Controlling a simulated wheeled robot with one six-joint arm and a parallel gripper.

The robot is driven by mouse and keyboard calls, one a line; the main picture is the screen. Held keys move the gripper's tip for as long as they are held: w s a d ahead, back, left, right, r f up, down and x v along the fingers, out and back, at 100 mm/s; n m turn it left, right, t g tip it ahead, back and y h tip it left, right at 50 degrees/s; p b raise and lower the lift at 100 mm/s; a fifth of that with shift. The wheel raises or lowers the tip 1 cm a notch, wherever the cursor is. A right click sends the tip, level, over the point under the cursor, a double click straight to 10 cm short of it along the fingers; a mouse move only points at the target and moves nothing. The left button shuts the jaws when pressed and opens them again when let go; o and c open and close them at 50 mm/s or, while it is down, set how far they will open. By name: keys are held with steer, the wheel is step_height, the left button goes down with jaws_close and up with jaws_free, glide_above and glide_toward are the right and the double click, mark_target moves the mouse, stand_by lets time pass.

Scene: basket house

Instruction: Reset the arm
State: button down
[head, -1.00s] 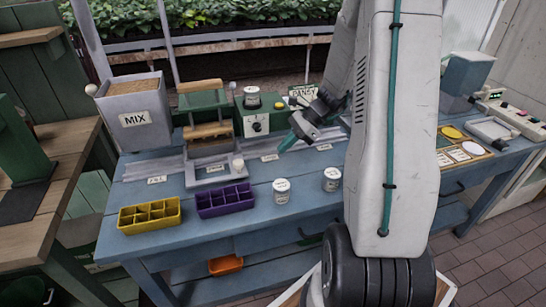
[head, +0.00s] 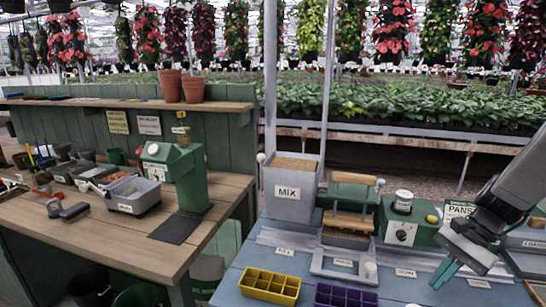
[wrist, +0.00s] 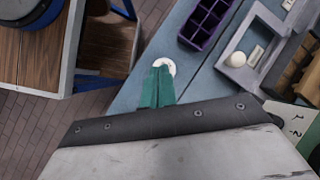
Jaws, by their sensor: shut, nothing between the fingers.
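My gripper (head: 446,273) hangs over the right part of the blue bench (head: 235,274) in the head view, pointing down and left. Its teal fingers are together with nothing between them. In the wrist view my gripper (wrist: 158,86) shows its teal fingers side by side. A round white lid (wrist: 164,65) shows just beyond the fingertips in that view. I cannot tell whether they touch it.
A yellow tray (head: 270,286) and a purple tray (head: 345,295) sit at the bench front. A grey MIX bin (head: 290,192), a press-like stand (head: 346,226) and a green machine (head: 402,234) stand behind. A wooden bench (head: 130,235) is at left.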

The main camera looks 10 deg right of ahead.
steer(key=s+a+r+n+t+h, duration=0.2)
steer(key=s+a+r+n+h, duration=0.4)
steer(key=s+a+r+n, duration=0.6)
steer(key=shift+s+a+r+n+h, duration=0.3)
steer(key=shift+s+a+n, duration=0.4)
steer(key=shift+a, duration=0.4)
steer(key=shift+s, duration=0.1)
